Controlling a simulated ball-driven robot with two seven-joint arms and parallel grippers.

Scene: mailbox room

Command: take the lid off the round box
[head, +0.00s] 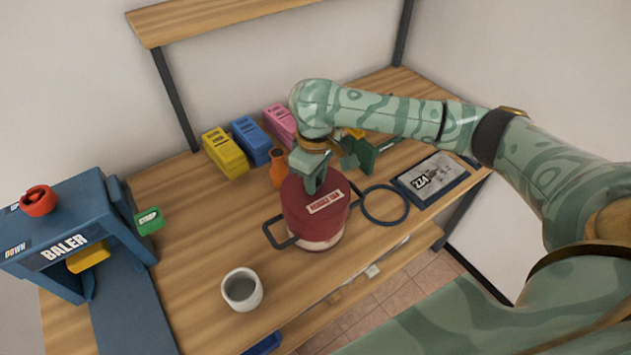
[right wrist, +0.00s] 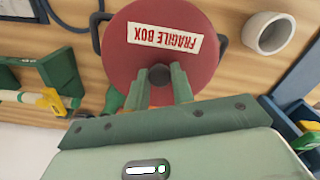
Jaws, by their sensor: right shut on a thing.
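The round box (head: 318,243) stands near the table's front edge, with a pale lower band and dark side handles. Its red lid (head: 297,209) carries a white FRAGILE BOX label and also fills the top middle of the right wrist view (right wrist: 130,60). My right gripper (head: 316,184) reaches down onto the lid from above. In the right wrist view its two fingers (right wrist: 161,80) are close together over the lid and shut on it. I cannot tell whether the lid is seated or slightly raised. My left gripper is out of view.
A white cup (head: 242,290) stands front left of the box, and a dark ring (head: 385,204) lies to its right. An orange vase (head: 278,168) and yellow, blue and pink boxes (head: 226,153) stand behind. The blue baler (head: 75,235) is at left.

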